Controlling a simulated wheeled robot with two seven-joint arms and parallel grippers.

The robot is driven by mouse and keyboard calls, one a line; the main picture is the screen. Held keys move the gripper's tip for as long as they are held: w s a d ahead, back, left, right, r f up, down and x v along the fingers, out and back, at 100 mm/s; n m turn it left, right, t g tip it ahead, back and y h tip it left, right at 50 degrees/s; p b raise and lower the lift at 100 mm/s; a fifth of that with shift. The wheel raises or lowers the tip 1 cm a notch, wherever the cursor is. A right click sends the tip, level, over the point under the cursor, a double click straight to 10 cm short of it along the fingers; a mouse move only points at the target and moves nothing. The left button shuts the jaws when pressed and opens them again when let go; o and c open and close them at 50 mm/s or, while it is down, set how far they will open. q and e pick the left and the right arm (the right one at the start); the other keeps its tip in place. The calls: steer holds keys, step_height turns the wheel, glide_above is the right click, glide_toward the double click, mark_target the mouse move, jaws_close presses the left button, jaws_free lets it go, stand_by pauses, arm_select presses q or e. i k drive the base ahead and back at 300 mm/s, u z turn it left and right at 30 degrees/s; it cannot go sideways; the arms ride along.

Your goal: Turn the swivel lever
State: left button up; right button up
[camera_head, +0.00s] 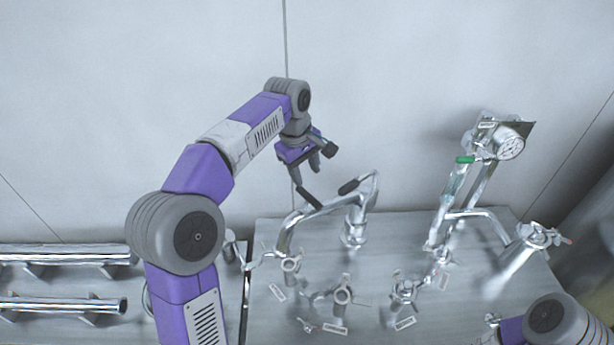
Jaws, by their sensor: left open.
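Which fitting is the swivel lever is not clear from this view.
Several labelled valves (342,296) stand along the counter (450,320). A tall chrome fixture with a gauge (507,144) and green-tipped lever (465,159) rises at right. Metal rails (60,305) lie at lower left. The wall behind is bare.

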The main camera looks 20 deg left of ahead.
mark_target(356, 221)
steer(key=k, duration=1)
